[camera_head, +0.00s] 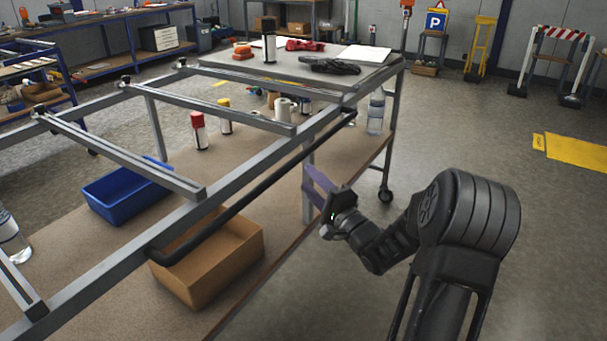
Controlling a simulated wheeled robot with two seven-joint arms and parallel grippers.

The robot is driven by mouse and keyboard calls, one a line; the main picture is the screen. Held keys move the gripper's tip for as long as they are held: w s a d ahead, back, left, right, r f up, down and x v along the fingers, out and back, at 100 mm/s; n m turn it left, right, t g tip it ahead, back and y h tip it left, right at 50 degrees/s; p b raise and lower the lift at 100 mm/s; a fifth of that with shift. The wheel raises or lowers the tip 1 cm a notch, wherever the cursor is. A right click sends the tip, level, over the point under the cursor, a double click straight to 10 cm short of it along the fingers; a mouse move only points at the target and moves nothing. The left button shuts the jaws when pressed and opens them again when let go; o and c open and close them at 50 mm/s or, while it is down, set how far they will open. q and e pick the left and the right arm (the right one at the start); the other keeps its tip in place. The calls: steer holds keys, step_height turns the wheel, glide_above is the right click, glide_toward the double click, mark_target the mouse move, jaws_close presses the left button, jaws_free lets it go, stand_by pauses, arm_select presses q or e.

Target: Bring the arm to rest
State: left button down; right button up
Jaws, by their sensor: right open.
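My right arm comes in from the lower right, bent, with its black links in front of the floor. My right gripper (318,187) is open beside the right edge of the frame cart (240,180), near one of its legs. Nothing shows between its fingers, though they are small and partly seen edge-on. My left arm and left gripper are not in view.
The cart's lower shelf holds a blue bin (125,190), a cardboard box (215,255) and bottles. Its top board (290,68) holds red and black gloves. Open floor (460,130) lies right, with a yellow plate (575,151) and road signs (436,22) behind.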

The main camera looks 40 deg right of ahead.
steer(key=shift+s, duration=0.25)
stand_by(0.4)
step_height(320, 180, down, 10)
steer(key=s+d+n+g+h, duration=0.1)
steer(key=d+n+g+h, duration=0.1)
steer(key=n+g+h, duration=0.15)
steer(key=s+a+f+n+g+y+p, duration=0.3)
steer(key=a+f+n+g, duration=0.35)
steer(key=a+f, duration=0.75)
steer(key=s+a+f+n+g+y+p, duration=0.2)
steer(key=s+a+f, duration=0.2)
steer(key=a, duration=0.4)
steer(key=s+a+f+n+g+y+p, duration=0.1)
steer(key=s+a+f+n+g+y, duration=0.2)
steer(key=a, duration=0.5)
steer(key=s+a+n+g+y+p, duration=0.2)
steer(key=s+a+n+g+p, duration=0.1)
steer(key=s+a, duration=1)
steer(key=a+g+p, duration=0.1)
steer(key=a, duration=0.2)
steer(key=shift+s+f, duration=0.25)
